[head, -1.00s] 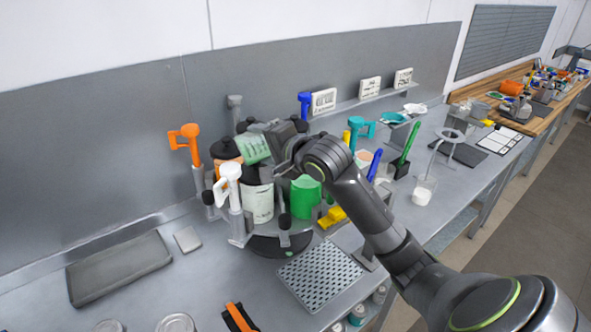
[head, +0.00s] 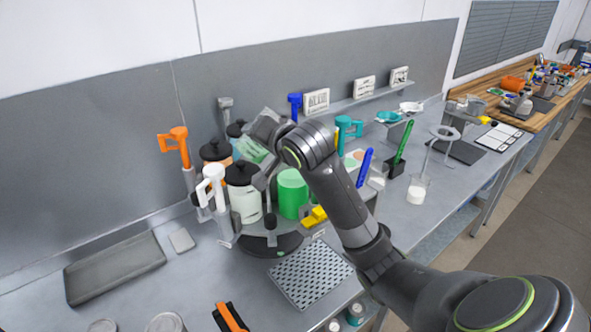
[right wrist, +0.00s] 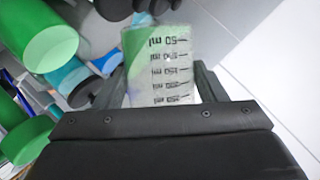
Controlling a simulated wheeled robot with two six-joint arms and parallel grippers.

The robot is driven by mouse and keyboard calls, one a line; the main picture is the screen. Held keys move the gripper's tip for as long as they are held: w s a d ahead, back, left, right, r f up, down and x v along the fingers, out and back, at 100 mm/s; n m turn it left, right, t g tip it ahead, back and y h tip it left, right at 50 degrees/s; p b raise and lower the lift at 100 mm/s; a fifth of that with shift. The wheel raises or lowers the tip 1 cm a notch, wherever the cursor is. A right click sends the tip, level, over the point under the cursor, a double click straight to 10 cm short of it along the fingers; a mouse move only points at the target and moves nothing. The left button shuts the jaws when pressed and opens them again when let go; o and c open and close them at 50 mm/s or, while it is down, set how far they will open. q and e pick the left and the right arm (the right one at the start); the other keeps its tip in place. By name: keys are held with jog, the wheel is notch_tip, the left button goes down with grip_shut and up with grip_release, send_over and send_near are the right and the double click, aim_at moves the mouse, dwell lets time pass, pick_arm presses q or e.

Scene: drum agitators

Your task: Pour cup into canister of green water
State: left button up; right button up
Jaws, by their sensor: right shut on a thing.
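My right gripper (head: 262,138) is shut on a clear measuring cup (right wrist: 158,70) with black ml marks. In the right wrist view the cup sits between both fingers and its upper part looks green. In the head view the cup (head: 249,150) looks tilted and is largely hidden by the gripper, above and behind the round stand. The green canister (head: 292,198) stands on the stand, below and to the right of the gripper, beside a white canister (head: 245,206) with a black lid. Whether liquid leaves the cup cannot be told. My left gripper is out of view.
Orange (head: 176,145) and white (head: 211,190) handled tools stand upright at the stand's left. A perforated plate (head: 310,275) lies in front. A grey tray (head: 115,267) lies left.

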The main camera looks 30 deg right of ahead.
aim_at(248, 139)
jog(key=shift+w+a+f+n+h, duration=0.15)
jog(key=shift+a+f+n+h, duration=0.15)
jog(key=shift+a+f, duration=0.05)
jog(key=shift+w+a+f, duration=0.2)
jog(key=shift+a+f, duration=0.05)
jog(key=shift+w+a+r+n+g+h, duration=0.2)
jog(key=shift+a+n+g+h, duration=0.1)
jog(key=shift+a+n+h, duration=0.25)
jog(key=shift+a+r+n, duration=0.1)
jog(key=shift+n, duration=0.15)
jog(key=shift+a+r+n+h, duration=0.2)
jog(key=shift+r+h, duration=0.05)
jog(key=shift+r, duration=0.2)
jog(key=shift+a+r+n+h, duration=0.15)
jog(key=shift+r+n+h, duration=0.05)
jog(key=shift+r, duration=0.25)
jog(key=shift+w+a+r+n+h, duration=0.15)
jog(key=shift+a+n+h, duration=0.05)
jog(key=shift+a+n, duration=0.15)
jog(key=shift+w+a+r+n+h, duration=0.1)
jog(key=shift+a+r+n+h, duration=0.05)
jog(key=shift+a+n+h, duration=0.15)
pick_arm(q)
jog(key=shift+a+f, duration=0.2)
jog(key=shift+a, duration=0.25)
pick_arm(e)
jog(key=shift+w+a+r+n+h, duration=0.1)
jog(key=shift+a+r+n+h, duration=0.35)
jog(key=shift+n, duration=0.3)
